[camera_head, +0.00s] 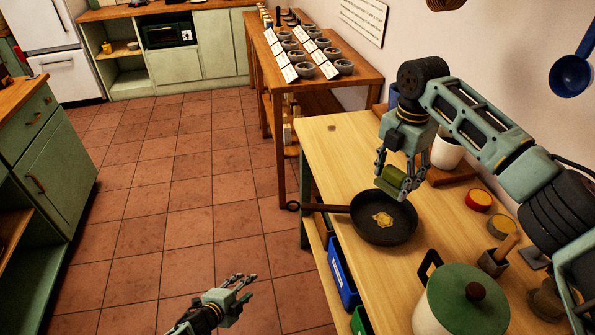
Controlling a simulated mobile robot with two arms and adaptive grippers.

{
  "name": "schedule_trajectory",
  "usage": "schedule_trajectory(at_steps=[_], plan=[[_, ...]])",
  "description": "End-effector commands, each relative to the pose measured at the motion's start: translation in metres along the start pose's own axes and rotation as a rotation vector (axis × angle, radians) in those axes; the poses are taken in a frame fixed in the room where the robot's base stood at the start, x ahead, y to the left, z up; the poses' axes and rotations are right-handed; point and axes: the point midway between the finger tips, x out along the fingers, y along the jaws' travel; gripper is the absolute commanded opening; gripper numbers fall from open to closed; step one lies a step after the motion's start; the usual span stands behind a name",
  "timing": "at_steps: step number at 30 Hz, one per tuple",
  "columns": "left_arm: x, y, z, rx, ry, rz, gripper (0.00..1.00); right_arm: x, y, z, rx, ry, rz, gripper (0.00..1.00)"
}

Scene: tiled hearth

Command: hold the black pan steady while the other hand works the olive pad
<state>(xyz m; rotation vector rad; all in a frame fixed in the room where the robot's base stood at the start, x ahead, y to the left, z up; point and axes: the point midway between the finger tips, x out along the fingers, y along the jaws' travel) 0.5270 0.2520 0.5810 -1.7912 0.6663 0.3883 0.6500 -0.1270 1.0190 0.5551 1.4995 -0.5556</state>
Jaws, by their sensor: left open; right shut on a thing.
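The black pan (398,233) rests on the light wooden table, with a yellow blob that looks like food (382,219) inside it. Its handle (325,208) points left and sticks out past the table's edge. My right gripper (399,186) is shut on the olive pad (404,181), a green block, at the pan's far rim. I cannot tell whether the pad touches the pan. My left gripper (248,288) is open and empty, over the floor tiles, apart from the pan handle and nearer the camera.
A green-lidded pot (455,300) stands near the table's front. The tiled floor (180,225) is clear.

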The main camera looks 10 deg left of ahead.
Motion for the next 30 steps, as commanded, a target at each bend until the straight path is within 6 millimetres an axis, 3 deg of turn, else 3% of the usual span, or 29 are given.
schedule_trajectory(at_steps=[1, 8, 11, 15, 18, 22, 27, 30], plan=[[0.007, -0.033, -0.008, 0.094, 0.045, -0.038, 0.41, 0.0, 0.0, 0.0, 0.0, 0.0, 0.0, 0.37], [0.016, -0.16, -0.061, 0.615, 0.257, -0.192, 0.41, 0.0, 0.0, 0.0, 0.0, 0.0, 0.0, 0.37], [0.009, -0.215, -0.087, 0.909, 0.352, -0.26, 0.41, 0.0, 0.0, 0.0, 0.0, 0.0, 0.0, 0.37], [-0.014, -0.287, -0.122, 1.44, 0.499, -0.334, 0.41, 0.0, 0.0, 0.0, 0.0, 0.0, 0.0, 0.37], [-0.034, -0.32, -0.139, 1.82, 0.612, -0.339, 0.41, 0.0, 0.0, 0.0, 0.0, 0.0, 0.0, 0.37], [-0.056, -0.343, -0.17, 2.235, 0.81, -0.301, 0.41, 0.0, 0.0, 0.0, 0.0, 0.0, 0.0, 0.37], [-0.077, -0.349, -0.229, 2.547, 1.105, -0.211, 0.41, 0.0, 0.0, 0.0, 0.0, 0.0, 0.0, 0.37], [-0.088, -0.354, -0.25, 2.652, 1.223, -0.144, 0.41, 0.0, 0.0, 0.0, 0.0, 0.0, 0.0, 0.37]])
